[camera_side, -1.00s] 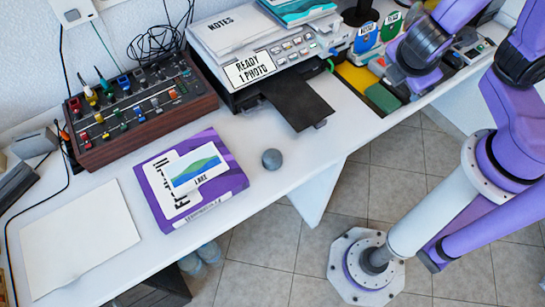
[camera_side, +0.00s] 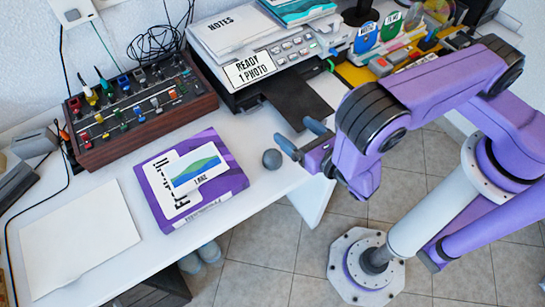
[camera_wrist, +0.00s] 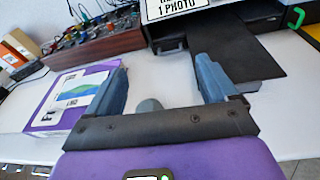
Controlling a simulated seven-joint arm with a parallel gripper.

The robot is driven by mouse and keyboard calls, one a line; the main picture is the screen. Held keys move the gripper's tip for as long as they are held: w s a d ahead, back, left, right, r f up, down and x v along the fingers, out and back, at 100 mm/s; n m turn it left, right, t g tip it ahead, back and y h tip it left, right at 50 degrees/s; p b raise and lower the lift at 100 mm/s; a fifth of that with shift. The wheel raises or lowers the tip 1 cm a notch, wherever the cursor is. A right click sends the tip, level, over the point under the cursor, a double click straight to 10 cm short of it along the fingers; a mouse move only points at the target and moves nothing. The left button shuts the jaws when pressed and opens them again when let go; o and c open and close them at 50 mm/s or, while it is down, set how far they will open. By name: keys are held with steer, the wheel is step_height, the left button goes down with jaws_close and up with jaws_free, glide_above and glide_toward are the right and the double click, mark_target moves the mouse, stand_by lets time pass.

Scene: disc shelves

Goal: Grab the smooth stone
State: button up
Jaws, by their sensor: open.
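The smooth stone (camera_side: 272,159) is a small round grey thing on the white table, between the purple box and my arm. It also shows in the wrist view (camera_wrist: 150,106), low between my two fingers and partly hidden by the dark gripper base. My gripper (camera_side: 301,137) is open and empty, just right of the stone in the side view, with its blue-grey fingers reaching toward it. In the wrist view my gripper (camera_wrist: 160,75) has its fingers wide apart, one on each side of the stone. I cannot tell its exact height above the table.
A purple box with a lake picture (camera_side: 190,181) lies left of the stone. A printer (camera_side: 262,60) with a black tray (camera_side: 300,100) stands behind. A mixer with coloured knobs (camera_side: 140,108) is at back left. A white sheet (camera_side: 80,238) lies at left. The table's front edge is close.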

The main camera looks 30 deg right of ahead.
mark_target(278, 158)
steer(key=s+f+n+y, duration=0.1)
steer(key=f, duration=0.1)
steer(key=s+a+f+n+g+y, duration=0.1)
steer(key=f+n, duration=0.1)
steer(key=f, duration=0.1)
steer(key=s+a+f+n+g+y, duration=0.1)
steer(key=f+y, duration=0.1)
steer(key=shift+s+a+f+n, duration=0.1)
steer(key=shift+a+f+n, duration=0.1)
steer(key=shift+f+n, duration=0.15)
steer(key=shift+y, duration=0.3)
steer(key=x, duration=0.7)
steer(key=shift+f, duration=0.25)
steer(key=shift+a, duration=0.1)
steer(key=c, duration=1.2)
steer(key=shift+r, duration=0.2)
